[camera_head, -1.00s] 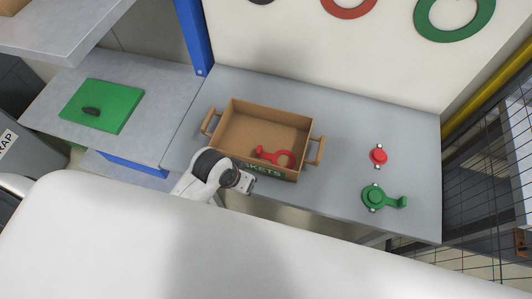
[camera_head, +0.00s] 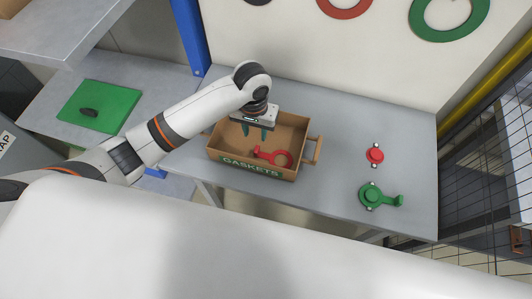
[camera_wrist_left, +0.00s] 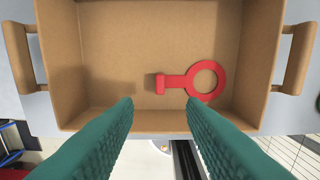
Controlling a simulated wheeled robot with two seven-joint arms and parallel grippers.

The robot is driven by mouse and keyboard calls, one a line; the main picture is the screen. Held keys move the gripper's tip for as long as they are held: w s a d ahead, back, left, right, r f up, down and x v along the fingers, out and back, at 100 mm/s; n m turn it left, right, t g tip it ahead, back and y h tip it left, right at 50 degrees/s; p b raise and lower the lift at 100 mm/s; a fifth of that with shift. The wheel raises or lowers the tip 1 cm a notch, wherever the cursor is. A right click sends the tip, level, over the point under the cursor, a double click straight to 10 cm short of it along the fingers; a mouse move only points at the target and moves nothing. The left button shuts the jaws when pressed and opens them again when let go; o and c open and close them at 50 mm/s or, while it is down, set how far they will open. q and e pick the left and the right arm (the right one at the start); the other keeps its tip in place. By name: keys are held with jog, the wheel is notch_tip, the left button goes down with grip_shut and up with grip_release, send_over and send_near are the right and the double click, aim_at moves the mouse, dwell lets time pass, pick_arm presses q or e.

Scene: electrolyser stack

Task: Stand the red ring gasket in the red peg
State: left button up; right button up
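The red ring gasket (camera_head: 289,158), a ring with a straight tab, lies flat in the cardboard box (camera_head: 230,158) marked GASKETS. In the left wrist view the gasket (camera_wrist_left: 175,82) lies with its tab to the left and ring to the right. My left gripper (camera_head: 255,132) hangs over the box with its teal fingers pointing down. In the left wrist view its fingers (camera_wrist_left: 160,112) are wide apart with nothing between them. The red peg (camera_head: 375,154) stands on the grey table to the right of the box. My right gripper is not in view.
A green peg with a green ring gasket (camera_head: 394,200) around it stands in front of the red peg. The box has raised walls and a wooden handle (camera_head: 313,150) at each end. The grey table (camera_head: 337,190) is clear between box and pegs. A wire fence stands at right.

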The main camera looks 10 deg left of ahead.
pick_arm(q)
send_over(256, 149)
notch_tip(256, 149, down, 5)
jog(key=shift+r+p, duration=0.2)
jog(key=shift+p, duration=0.1)
jog(key=shift+f+p, duration=0.6)
jog(key=shift+f, duration=2.1)
grip_shut()
